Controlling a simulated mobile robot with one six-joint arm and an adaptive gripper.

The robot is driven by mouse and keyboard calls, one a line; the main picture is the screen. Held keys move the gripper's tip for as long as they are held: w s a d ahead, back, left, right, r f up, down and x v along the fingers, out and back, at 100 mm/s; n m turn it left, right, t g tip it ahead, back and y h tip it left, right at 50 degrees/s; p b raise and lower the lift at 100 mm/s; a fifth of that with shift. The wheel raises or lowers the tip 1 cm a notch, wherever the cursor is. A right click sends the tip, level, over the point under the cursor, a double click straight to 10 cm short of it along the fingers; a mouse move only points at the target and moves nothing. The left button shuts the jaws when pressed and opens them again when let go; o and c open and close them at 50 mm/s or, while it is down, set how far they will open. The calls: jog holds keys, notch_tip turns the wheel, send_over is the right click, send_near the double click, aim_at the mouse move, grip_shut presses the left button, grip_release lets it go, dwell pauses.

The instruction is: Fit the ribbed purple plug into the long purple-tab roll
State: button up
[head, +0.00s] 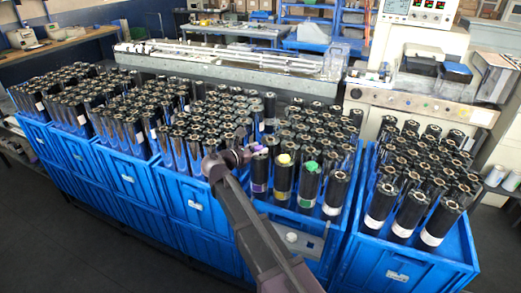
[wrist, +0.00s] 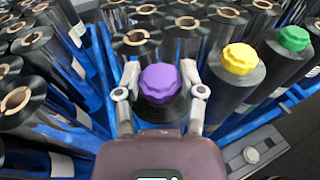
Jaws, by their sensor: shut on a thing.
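The ribbed purple plug (wrist: 160,82) is between the two fingertips of my gripper (wrist: 160,88) in the wrist view, and my gripper is shut on it. In the head view the purple plug (head: 255,149) shows at the end of my gripper (head: 243,155), over the top of a black roll with a purple tab (head: 259,187). In the wrist view the plug covers the middle of the black roll (wrist: 158,118) under it, hiding the core opening. I cannot tell whether the plug is inside the core or just above it.
A roll with a yellow plug (wrist: 239,58) and one with a green plug (wrist: 292,38) stand to the right. Open-core rolls (wrist: 137,38) crowd behind and left. Blue crate walls (head: 185,205) surround them. A grey plate with a round knob (wrist: 251,155) is at front right.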

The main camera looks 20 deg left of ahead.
jog(key=shift+f+b, duration=0.5)
jog(key=shift+f, duration=0.05)
jog(key=o, duration=0.5)
jog(key=shift+c, duration=0.2)
jog(key=p+v, duration=0.1)
jog(key=v, duration=1)
jog(key=shift+p, duration=0.4)
dwell(0.6)
dwell(0.8)
